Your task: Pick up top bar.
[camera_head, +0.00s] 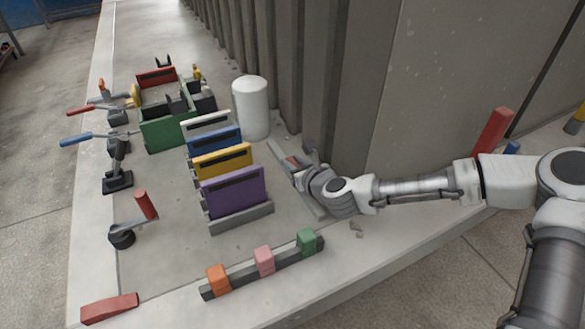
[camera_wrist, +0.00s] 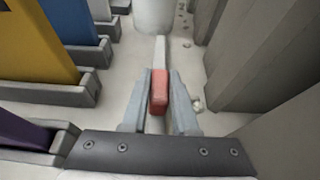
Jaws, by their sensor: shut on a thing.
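My gripper (camera_head: 293,163) is beside the wall, right of the row of coloured panels. In the wrist view my gripper (camera_wrist: 160,92) is shut with its two fingers on either side of a red block (camera_wrist: 159,98). The block sits on a long, pale grey bar (camera_wrist: 161,50), which I take for the top bar. The bar runs ahead toward a white cylinder (camera_wrist: 153,14). In the head view the hand hides part of the bar. I cannot tell whether the bar rests on the slab or is slightly raised.
Purple (camera_head: 235,192), yellow (camera_head: 222,162), blue (camera_head: 214,139) and white (camera_head: 206,123) panels stand in slots to the left. The grey ribbed wall (camera_head: 400,90) is close on the right. A rail with orange, pink and green blocks (camera_head: 307,240) lies in front.

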